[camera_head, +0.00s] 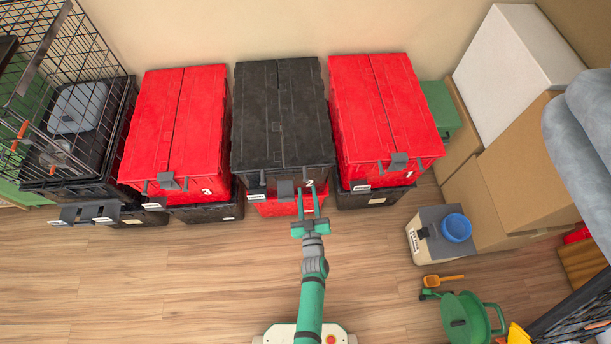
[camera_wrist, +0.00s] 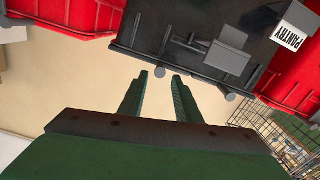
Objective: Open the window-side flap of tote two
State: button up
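The black tote (camera_head: 240,165) in the middle of the row has a two-part lid, and its left flap (camera_head: 256,110) and right flap (camera_head: 302,110) both lie shut along a centre seam. A small mark by its front right edge looks like a 2, partly behind my fingers. A grey latch (camera_head: 285,189) hangs at its front; it also shows in the wrist view (camera_wrist: 225,57), where the tote appears inverted with a PANTRY label (camera_wrist: 290,36). My gripper (camera_head: 307,188) is open and empty at the tote's front right, fingers apart (camera_wrist: 166,82). Contact cannot be told. No window is visible.
A red tote marked 3 (camera_head: 150,120) stands left, and a red tote marked 1 (camera_head: 405,110) stands right, both closed. Each column rests on a lower tote. A wire cage (camera_head: 85,45) is far left, cardboard boxes (camera_head: 520,170) far right. The floor in front is mostly clear.

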aim_at(306, 175)
jog(key=w, duration=0.7)
jog(key=shift+w+a, duration=0.25)
jog(key=shift+a, duration=0.05)
grip_shut()
